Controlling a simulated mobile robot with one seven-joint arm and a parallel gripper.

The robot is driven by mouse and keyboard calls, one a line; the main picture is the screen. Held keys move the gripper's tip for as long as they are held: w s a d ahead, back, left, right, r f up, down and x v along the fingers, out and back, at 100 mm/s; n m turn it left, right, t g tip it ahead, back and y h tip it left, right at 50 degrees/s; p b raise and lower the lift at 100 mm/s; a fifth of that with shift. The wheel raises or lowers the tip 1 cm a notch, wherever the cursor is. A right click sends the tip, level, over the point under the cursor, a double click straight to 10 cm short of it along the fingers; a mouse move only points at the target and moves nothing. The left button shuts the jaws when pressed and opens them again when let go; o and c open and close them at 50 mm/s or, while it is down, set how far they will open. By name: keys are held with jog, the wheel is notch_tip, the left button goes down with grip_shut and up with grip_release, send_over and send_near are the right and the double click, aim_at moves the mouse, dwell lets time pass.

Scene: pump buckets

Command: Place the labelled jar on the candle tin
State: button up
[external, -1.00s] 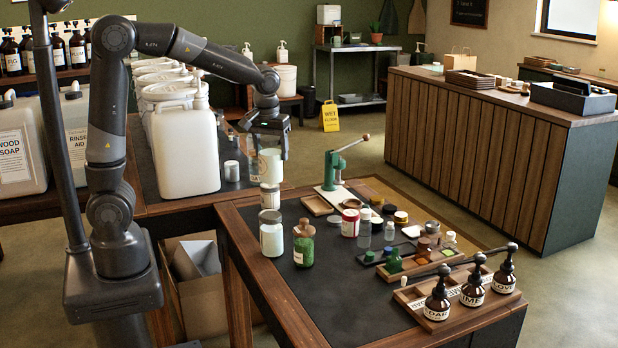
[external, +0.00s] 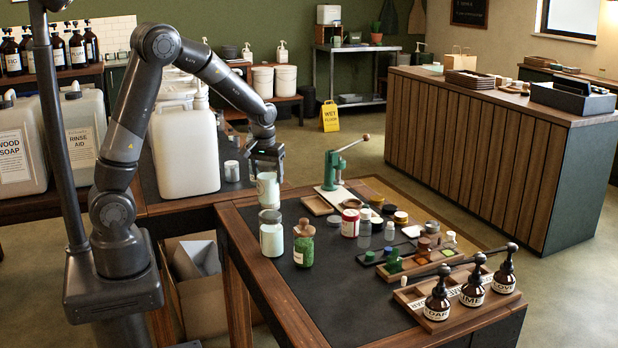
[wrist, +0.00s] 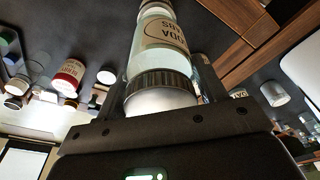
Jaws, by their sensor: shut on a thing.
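My gripper (external: 266,155) is shut on the labelled jar (external: 268,191), a pale glass jar with a dark ribbed rim. In the wrist view the jar (wrist: 157,48) shows its label between my fingers, and the picture is upside down there. The jar is upright, low above the front table's far left corner. A pale thing shows past its base at the wrist view's top edge; whether they touch is unclear. A plain silver tin (external: 231,171) stands on the left table and in the wrist view (wrist: 275,93). I cannot tell surely which thing is the candle tin.
A mint jar with a grey lid (external: 271,240) and a green corked bottle (external: 304,245) stand nearby, on the near side. A red-lidded jar (external: 350,223) and a green press (external: 334,168) stand to the right. A large white jug (external: 185,155) stands left. The table's front left is clear.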

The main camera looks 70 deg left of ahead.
aim_at(268, 185)
jog(key=shift+a+f, duration=0.1)
jog(key=shift+f, duration=1.95)
jog(key=o, duration=1.2)
jog(key=shift+f, duration=0.15)
